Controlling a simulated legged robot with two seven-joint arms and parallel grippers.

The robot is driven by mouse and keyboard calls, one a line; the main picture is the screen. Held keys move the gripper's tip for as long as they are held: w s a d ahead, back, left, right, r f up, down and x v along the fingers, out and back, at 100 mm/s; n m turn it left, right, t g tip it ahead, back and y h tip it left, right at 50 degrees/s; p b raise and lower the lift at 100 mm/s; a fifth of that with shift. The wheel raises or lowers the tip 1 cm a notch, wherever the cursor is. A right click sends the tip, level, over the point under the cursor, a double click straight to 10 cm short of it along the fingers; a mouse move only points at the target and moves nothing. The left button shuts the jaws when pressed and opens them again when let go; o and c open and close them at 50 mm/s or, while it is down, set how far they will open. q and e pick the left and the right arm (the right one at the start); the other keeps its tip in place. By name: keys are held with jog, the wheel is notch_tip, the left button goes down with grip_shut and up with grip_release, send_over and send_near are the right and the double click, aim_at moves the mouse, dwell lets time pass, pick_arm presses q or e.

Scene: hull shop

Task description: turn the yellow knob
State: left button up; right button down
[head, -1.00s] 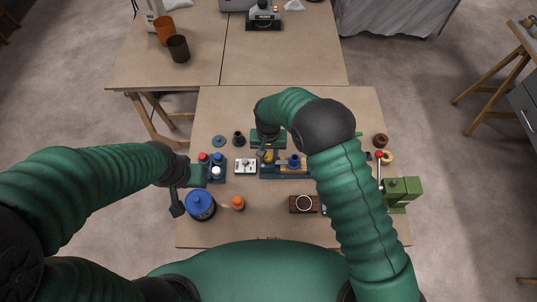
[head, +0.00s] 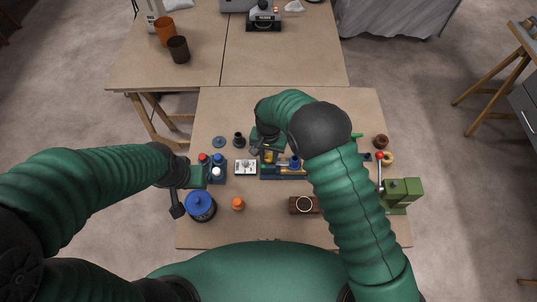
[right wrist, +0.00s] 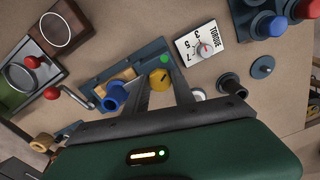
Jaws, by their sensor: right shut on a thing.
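The yellow knob (right wrist: 159,79) sits on a dark blue fixture (right wrist: 118,88), with a green dot on the fixture just beyond it. My right gripper (right wrist: 163,82) is shut on the knob, with one finger on each side of it. In the head view the right gripper (head: 266,149) reaches down over the fixture, and the arm hides part of it. A white torque dial (right wrist: 199,45) with a red pointer is beside the fixture. My left gripper (head: 187,186) is at the left of the table, near a blue-lidded pot (head: 200,205); its fingers are unclear.
A blue knob (right wrist: 115,95) stands on the same fixture, close to a finger. A dark flanged post (right wrist: 229,83) is on the other side.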

aim_at(268, 156)
jog(key=c, duration=1.3)
grip_release()
jog(key=shift+w+r, duration=0.25)
jog(key=shift+w, duration=0.05)
jog(key=shift+o, duration=1.2)
jog(key=shift+f, duration=0.2)
jog(key=shift+s, duration=0.1)
jog(key=shift+r, duration=0.1)
notch_tip(268, 156, up, 17)
jog(key=b, duration=0.1)
jog(key=shift+f+b, duration=0.2)
jog(key=shift+b, duration=0.15)
